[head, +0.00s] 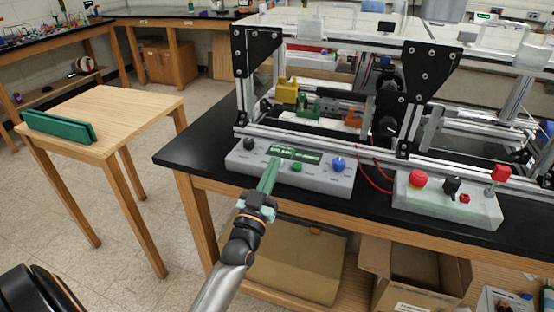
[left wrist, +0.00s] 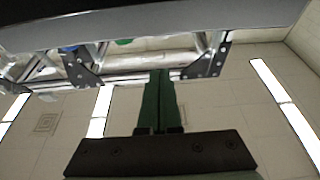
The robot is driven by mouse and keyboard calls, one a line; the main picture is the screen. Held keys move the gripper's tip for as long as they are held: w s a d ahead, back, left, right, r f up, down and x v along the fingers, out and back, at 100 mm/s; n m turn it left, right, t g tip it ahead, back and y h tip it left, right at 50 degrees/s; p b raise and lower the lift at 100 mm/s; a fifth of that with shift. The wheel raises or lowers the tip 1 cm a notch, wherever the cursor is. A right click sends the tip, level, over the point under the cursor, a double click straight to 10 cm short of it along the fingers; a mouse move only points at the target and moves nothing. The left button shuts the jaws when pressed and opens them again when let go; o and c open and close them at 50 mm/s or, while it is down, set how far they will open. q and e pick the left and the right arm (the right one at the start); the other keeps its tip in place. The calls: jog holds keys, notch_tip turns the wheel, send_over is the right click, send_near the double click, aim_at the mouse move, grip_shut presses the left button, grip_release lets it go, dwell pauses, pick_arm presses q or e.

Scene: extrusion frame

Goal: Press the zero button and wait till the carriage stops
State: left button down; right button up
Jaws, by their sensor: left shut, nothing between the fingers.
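A grey control box (head: 318,178) sits at the front edge of the black bench. It has a lit green display (head: 295,153), a black knob (head: 249,144), a green button (head: 297,167) and a blue knob (head: 339,163). No label for zero is readable. My left gripper (head: 274,164) is shut and empty, its green fingers reaching the box front just below the display, left of the green button. They hide that part of the panel; contact cannot be told. The shut fingers also show in the left wrist view (left wrist: 160,78). Which part inside the frame is the carriage is unclear. My right gripper is out of view.
The extrusion frame (head: 310,140) stands behind the box. A second box (head: 447,205) with a red button (head: 418,179) and switches is to the right, with red wires between. A wooden table (head: 120,112) with green panels is left; open floor lies between.

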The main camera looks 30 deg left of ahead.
pick_arm(q)
jog(key=v, duration=0.6)
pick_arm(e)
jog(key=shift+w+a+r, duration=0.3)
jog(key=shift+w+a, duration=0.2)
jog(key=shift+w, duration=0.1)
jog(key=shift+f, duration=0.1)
pick_arm(q)
jog(key=s+d+f+m+g+h+p, duration=0.2)
jog(key=s+d+f+g, duration=0.4)
jog(key=s+f, duration=0.3)
jog(key=s+d+f+m+g+h+p, duration=0.2)
jog(key=s+d+f+g+h+p, duration=0.2)
jog(key=s+d+f, duration=0.4)
notch_tip(320, 180, down, 6)
jog(key=shift+s+d+r+m+g+h, duration=0.25)
jog(key=shift+s+d+g+h, duration=0.35)
jog(key=shift+g, duration=0.6)
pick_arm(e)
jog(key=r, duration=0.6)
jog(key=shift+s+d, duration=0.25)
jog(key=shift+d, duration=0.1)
pick_arm(q)
jog(key=shift+w+a, duration=0.2)
jog(key=shift+a, duration=0.05)
